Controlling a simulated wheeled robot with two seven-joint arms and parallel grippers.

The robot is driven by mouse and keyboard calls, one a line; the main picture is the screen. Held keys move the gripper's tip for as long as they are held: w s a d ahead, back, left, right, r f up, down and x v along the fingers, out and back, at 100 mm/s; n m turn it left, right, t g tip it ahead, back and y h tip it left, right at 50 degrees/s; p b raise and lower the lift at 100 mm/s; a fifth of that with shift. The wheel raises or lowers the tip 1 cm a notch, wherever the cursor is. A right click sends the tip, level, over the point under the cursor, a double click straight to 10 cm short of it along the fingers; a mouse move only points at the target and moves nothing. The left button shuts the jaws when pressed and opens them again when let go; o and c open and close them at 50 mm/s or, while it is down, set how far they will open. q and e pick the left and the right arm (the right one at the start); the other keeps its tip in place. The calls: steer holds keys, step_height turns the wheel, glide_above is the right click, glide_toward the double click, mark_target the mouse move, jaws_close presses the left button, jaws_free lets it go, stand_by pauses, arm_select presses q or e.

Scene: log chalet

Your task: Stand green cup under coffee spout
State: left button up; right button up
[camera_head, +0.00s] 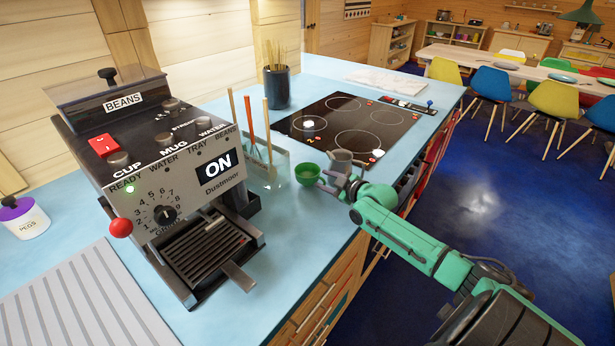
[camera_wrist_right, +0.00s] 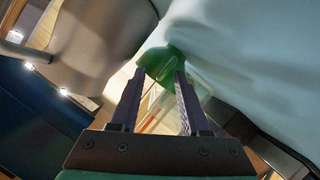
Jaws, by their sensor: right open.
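The green cup (camera_head: 308,174) stands on the blue counter, right of the coffee machine (camera_head: 170,165). The machine's display reads ON, and its drip tray (camera_head: 207,252) is empty. The spout is hidden under the machine's front panel. My right gripper (camera_head: 334,184) is just right of the green cup, low over the counter. In the right wrist view the open fingers (camera_wrist_right: 157,78) point at the green cup (camera_wrist_right: 164,60), which shows at their tips. I cannot tell whether they touch it. My left gripper is out of view.
A grey mug (camera_head: 346,161) stands close behind my right gripper. A clear holder with utensils (camera_head: 268,165) stands between the cup and machine. The hob (camera_head: 340,122) lies behind. A ribbed white mat (camera_head: 85,305) lies at front left. The counter before the cup is clear.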

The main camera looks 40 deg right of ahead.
steer(key=shift+w, duration=0.1)
jaws_close()
steer(key=shift+s+f, duration=0.15)
steer(key=shift+s, duration=0.1)
stand_by(1.1)
